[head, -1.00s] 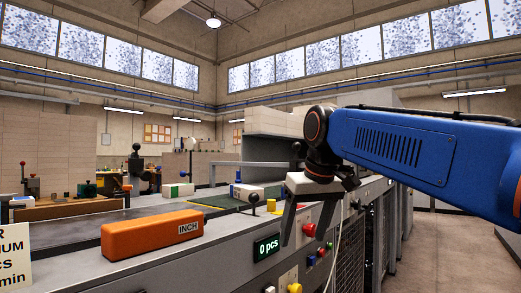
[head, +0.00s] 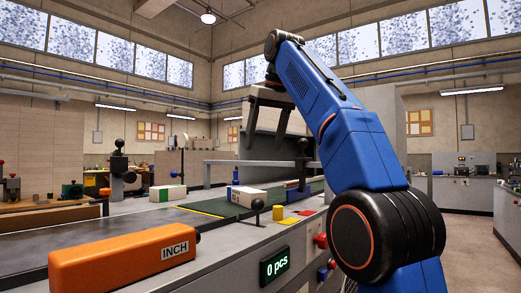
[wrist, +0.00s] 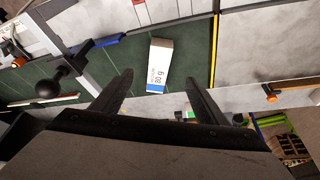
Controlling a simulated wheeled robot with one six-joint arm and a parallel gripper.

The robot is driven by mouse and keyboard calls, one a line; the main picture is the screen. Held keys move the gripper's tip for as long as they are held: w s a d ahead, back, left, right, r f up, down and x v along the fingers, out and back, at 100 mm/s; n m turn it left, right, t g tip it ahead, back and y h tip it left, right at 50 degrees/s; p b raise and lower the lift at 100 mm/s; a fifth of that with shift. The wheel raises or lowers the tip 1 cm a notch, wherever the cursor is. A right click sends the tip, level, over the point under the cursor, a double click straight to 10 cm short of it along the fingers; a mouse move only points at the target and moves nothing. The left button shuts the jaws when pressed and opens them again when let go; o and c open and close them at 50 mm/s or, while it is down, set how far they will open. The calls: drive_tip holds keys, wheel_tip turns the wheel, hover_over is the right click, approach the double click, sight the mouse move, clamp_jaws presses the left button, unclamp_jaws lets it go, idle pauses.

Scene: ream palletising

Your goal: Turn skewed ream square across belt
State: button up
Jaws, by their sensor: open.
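A white ream with blue print (wrist: 159,66) lies on the dark green belt (wrist: 200,40) in the wrist view, turned slightly off the line of the belt. In the head view a white ream with a blue end (head: 250,197) lies on the green belt (head: 225,210). My gripper (head: 267,143) is raised above the belt in the head view, with its two fingers apart and empty. In the wrist view the open fingers (wrist: 158,76) point towards the ream, one on each side of its lower end in the picture, without visible contact.
Another white ream with a green end (head: 167,193) sits on the left of the belt. An orange INCH block (head: 125,257) is in front. A blue bar (wrist: 97,46) edges the belt.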

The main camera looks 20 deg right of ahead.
sight(254, 191)
drive_tip(key=x, duration=1.7)
drive_tip(key=shift+w+a, duration=0.1)
drive_tip(key=shift+w, duration=0.1)
drive_tip(key=c, duration=1.3)
drive_tip(key=shift+c, duration=0.7)
drive_tip(key=shift+r, duration=0.1)
drive_tip(key=shift+w+d+n+y, duration=0.2)
drive_tip(key=shift+d+n+y, duration=0.25)
drive_tip(key=shift+n, duration=0.45)
drive_tip(key=shift+w+d+n+y, duration=0.1)
drive_tip(key=shift+d+n+y, duration=0.15)
drive_tip(key=shift+n, duration=0.4)
drive_tip(key=shift+w+d+n+y, duration=0.1)
drive_tip(key=shift+d+n+y, duration=0.1)
drive_tip(key=shift+n, duration=0.45)
